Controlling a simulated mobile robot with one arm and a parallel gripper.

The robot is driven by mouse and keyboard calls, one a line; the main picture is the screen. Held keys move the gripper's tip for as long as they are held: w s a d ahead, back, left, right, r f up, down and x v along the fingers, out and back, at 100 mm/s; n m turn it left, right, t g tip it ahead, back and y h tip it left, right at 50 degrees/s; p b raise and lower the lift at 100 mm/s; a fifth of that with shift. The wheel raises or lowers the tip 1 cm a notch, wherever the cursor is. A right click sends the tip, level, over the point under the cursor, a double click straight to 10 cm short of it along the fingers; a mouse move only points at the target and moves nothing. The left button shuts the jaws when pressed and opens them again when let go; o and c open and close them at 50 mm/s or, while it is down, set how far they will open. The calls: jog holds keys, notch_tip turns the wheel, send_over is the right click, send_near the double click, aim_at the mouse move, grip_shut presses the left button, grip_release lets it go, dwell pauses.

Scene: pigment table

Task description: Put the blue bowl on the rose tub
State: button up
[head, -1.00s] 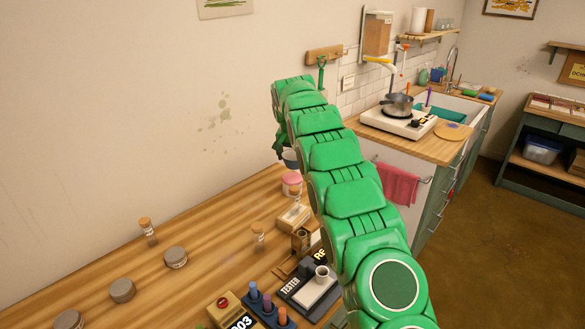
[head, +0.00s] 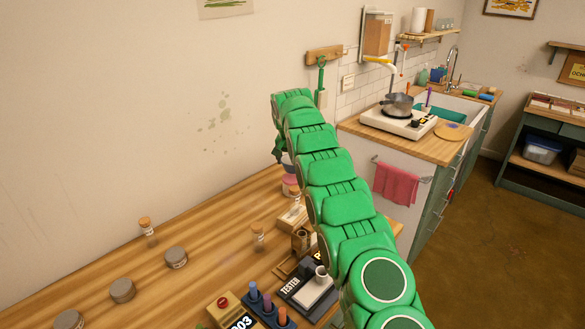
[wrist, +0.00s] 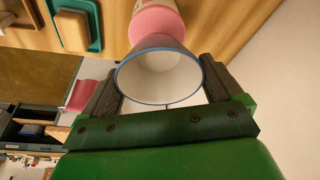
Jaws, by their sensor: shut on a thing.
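The blue bowl (wrist: 160,85), grey-white inside with a blue rim, is between the two fingers of my gripper (wrist: 162,76) in the wrist view. The rose tub (wrist: 154,20), with its pink lid, lies directly beyond the bowl's base in that view. In the head view, my gripper (head: 282,152) is over the back of the wooden table, and the bowl (head: 288,168) shows just above the rose tub (head: 291,188). My arm partly hides both. I cannot tell whether the bowl touches the lid.
A small corked jar (head: 295,201) and a wooden block (head: 289,218) stand close in front of the tub. Grey-lidded jars (head: 176,257) and a tester (head: 308,288) are nearer. The wall (head: 150,110) rises behind the table, and a stove counter (head: 435,148) stands at right.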

jog(key=shift+f, duration=1.55)
jog(key=shift+f, duration=0.1)
jog(key=o, duration=0.8)
